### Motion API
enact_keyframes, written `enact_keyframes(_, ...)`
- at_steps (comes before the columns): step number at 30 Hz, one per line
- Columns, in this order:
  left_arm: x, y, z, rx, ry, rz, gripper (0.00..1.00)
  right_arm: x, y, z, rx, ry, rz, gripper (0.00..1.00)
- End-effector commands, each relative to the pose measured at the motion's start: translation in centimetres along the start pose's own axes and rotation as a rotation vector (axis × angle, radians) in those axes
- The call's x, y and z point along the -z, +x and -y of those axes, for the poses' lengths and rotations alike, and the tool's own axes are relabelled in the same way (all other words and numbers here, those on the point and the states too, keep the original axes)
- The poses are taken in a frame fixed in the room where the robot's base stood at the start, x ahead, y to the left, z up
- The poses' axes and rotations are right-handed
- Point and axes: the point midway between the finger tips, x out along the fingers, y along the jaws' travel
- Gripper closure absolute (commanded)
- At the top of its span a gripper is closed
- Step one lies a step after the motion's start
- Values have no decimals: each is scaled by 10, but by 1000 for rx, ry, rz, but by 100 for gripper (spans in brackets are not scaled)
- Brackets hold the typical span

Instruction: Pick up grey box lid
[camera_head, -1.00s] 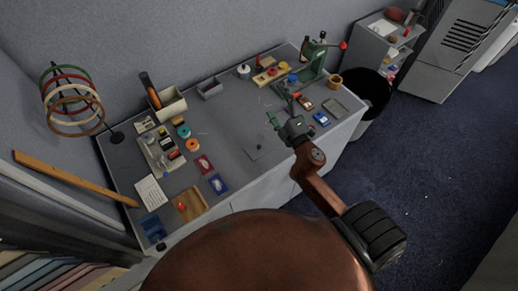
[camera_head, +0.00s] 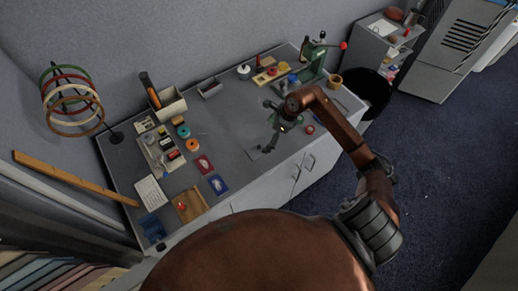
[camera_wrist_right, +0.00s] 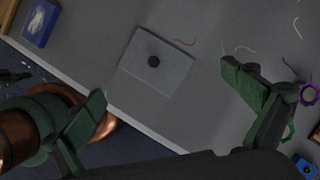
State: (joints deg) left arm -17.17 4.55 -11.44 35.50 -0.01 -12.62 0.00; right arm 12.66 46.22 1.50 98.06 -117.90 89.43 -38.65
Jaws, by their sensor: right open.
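The grey box lid (camera_wrist_right: 158,66) is a flat, nearly square grey plate with a dark round knob in its middle. It lies on the grey table (camera_wrist_right: 205,92) near the front edge. In the head view the lid (camera_head: 254,153) is small and lies just left of my right gripper (camera_head: 274,142). In the right wrist view my right gripper (camera_wrist_right: 166,88) is open and empty, with one green finger on each side of the picture and the lid seen between and beyond them. The lid is free of the fingers. My left gripper is in no view.
Left of the lid lie a blue card (camera_head: 218,185), a red card (camera_head: 204,165) and a wooden tray (camera_head: 190,205). A green press (camera_head: 314,62) stands at the back right. In the wrist view thin wire pieces (camera_wrist_right: 243,49) lie right of the lid.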

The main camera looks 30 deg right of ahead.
Motion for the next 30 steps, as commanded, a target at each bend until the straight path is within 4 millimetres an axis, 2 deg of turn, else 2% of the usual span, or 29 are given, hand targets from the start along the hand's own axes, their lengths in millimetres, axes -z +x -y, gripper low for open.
enact_keyframes(18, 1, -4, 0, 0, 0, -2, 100, 2, 71, -4, -4, 3, 1, 0)
enact_keyframes(26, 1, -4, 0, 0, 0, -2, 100, 3, 74, -3, -2, 1, 0, 0)
enact_keyframes(30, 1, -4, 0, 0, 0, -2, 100, 3, 74, -3, -2, 1, 0, 8)
